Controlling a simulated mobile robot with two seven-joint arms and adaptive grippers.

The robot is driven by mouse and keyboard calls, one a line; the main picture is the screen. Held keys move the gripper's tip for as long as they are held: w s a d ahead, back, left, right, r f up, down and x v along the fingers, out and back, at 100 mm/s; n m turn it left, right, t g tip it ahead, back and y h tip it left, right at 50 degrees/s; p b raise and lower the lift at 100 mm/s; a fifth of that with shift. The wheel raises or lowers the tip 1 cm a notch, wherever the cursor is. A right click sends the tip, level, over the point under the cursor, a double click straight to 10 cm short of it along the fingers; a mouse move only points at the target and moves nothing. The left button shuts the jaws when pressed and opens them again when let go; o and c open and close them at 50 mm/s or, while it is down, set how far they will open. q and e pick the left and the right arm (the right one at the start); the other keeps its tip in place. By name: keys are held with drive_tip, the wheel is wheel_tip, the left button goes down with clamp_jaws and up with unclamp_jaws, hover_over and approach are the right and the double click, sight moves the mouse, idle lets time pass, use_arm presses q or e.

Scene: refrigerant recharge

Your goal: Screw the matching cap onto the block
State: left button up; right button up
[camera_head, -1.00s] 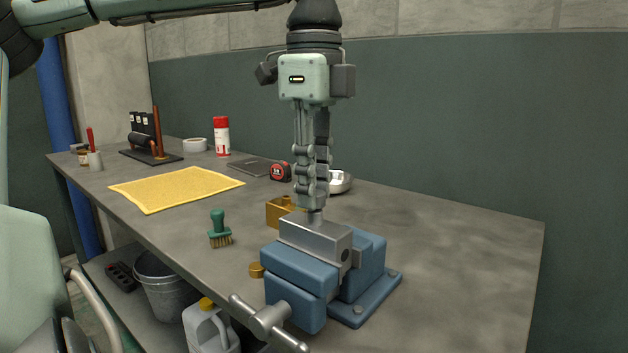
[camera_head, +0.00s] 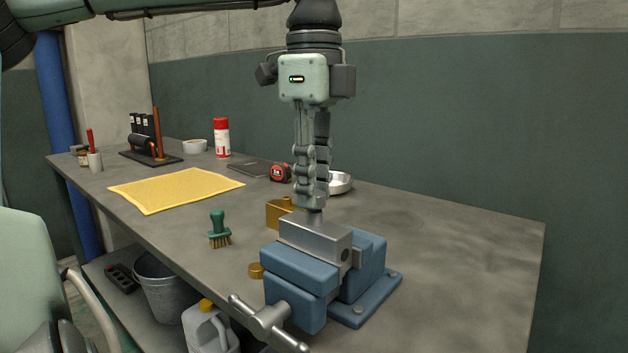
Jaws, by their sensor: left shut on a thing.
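A silver metal block (camera_head: 306,238) is clamped in the jaws of a blue vise (camera_head: 298,272) on the grey bench. My left gripper (camera_head: 314,203) points straight down over the block, its fingers shut on a small silver cap (camera_head: 315,217). The cap is at the block's top face; its threads and the exact contact are hidden. A small round brass cap (camera_head: 256,271) lies on the bench left of the vise. A brass block (camera_head: 279,211) stands behind the vise, partly hidden by the gripper. My right gripper is not in view.
A green-handled brush (camera_head: 218,229) stands left of the vise, near a yellow cloth (camera_head: 176,189). A tape measure (camera_head: 281,172) and a white dish (camera_head: 340,183) sit behind the gripper. The vise handle (camera_head: 268,322) sticks out in front. The bench's right side is clear.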

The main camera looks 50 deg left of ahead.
use_arm(q)
drive_tip(key=shift+f+b, duration=0.6)
drive_tip(key=shift+f, duration=0.2)
idle(0.4)
drive_tip(key=shift+r+m+p, duration=0.1)
drive_tip(key=shift+m+p, duration=0.25)
drive_tip(key=shift+m, duration=1.65)
drive_tip(key=shift+p, duration=0.35)
drive_tip(key=shift+m, duration=0.6)
drive_tip(key=shift+m+p, duration=0.45)
drive_tip(key=shift+m, duration=0.95)
